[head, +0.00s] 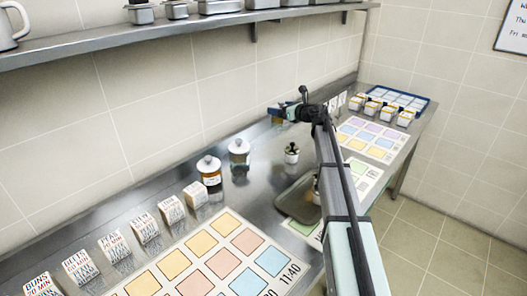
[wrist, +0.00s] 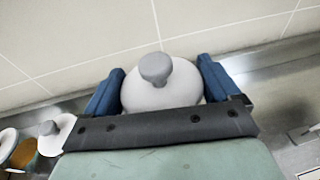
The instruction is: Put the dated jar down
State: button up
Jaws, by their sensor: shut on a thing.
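My gripper (head: 283,112) is over the back of the steel counter, close to the tiled wall. In the wrist view its blue fingers are shut on either side of a jar (wrist: 160,90) with a round white lid and grey knob. The lid hides the jar's body, and no date shows. In the head view the held jar is small and mostly hidden by my gripper; I cannot tell if it touches the counter.
A small lidded pot (head: 292,153) stands near a grey tray (head: 293,203) partly behind my arm. A colour-square chart (head: 215,262) and several labelled boxes (head: 146,229) lie front left. A blue-rimmed tray (head: 428,101) is far right. A shelf (head: 190,38) runs above.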

jog(key=s+a+n+g+y, duration=0.3)
jog(key=a+n+g+y, duration=0.3)
jog(key=a+n+g, duration=0.25)
jog(key=shift+m, duration=0.45)
jog(key=shift+d+f, duration=0.2)
jog(key=shift+f, duration=2.15)
jog(key=shift+d+f, duration=0.2)
jog(key=shift+f, duration=2.15)
jog(key=shift+f, duration=0.15)
jog(key=o, duration=1.6)
jog(key=shift+s+d+r, duration=0.1)
jog(key=shift+d+r, duration=0.1)
jog(key=shift+d, duration=0.1)
jog(key=v, duration=1.1)
jog(key=shift+d+r, duration=0.15)
jog(key=shift+r, duration=0.05)
